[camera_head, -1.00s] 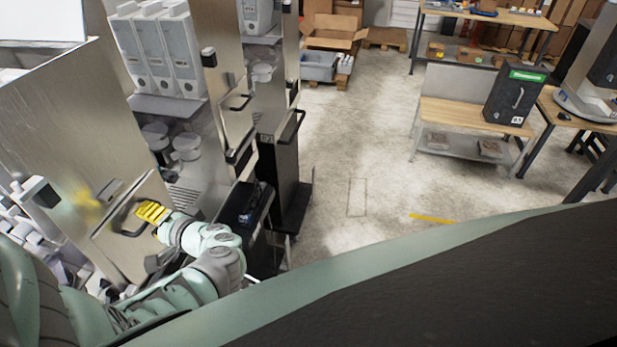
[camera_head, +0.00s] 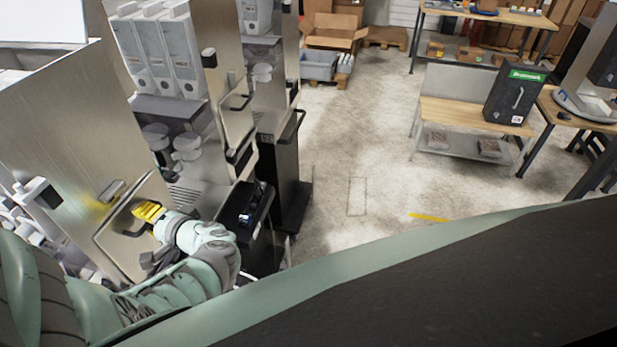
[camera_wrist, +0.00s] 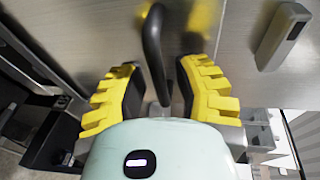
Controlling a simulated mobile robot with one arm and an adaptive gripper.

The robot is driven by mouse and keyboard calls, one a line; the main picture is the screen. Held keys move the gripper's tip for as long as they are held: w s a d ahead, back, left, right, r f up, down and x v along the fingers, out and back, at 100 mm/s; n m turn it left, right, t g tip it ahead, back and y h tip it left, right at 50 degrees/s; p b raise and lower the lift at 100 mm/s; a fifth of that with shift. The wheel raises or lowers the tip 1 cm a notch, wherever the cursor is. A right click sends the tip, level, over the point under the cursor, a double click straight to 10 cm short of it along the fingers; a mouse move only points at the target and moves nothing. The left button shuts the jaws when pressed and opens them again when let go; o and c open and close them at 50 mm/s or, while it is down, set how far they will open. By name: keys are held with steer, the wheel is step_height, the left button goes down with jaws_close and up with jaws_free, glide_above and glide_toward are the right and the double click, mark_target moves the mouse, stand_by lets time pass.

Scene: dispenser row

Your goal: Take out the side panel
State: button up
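The side panel (camera_head: 122,252) is a brushed metal plate low on the side of the nearest dispenser, at left in the head view. It also fills the background of the wrist view (camera_wrist: 95,35). A black bar handle (camera_wrist: 153,50) stands out from it. My gripper (camera_head: 148,211), with yellow ribbed fingers, is at the handle. In the wrist view my gripper (camera_wrist: 160,85) is open, one finger on each side of the handle, with gaps showing between the handle and both fingers. The panel appears seated in the dispenser. The yellow fingers partly hide the handle in the head view.
A small grey latch-like block (camera_wrist: 284,36) sits beside the handle. A black drawer-like unit (camera_head: 243,212) stands right of my arm. More dispensers (camera_head: 165,50) line the left. Open concrete floor (camera_head: 350,150) lies to the right, before a wooden bench (camera_head: 460,113).

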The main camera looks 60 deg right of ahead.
jaws_close()
steer(key=shift+r, duration=0.25)
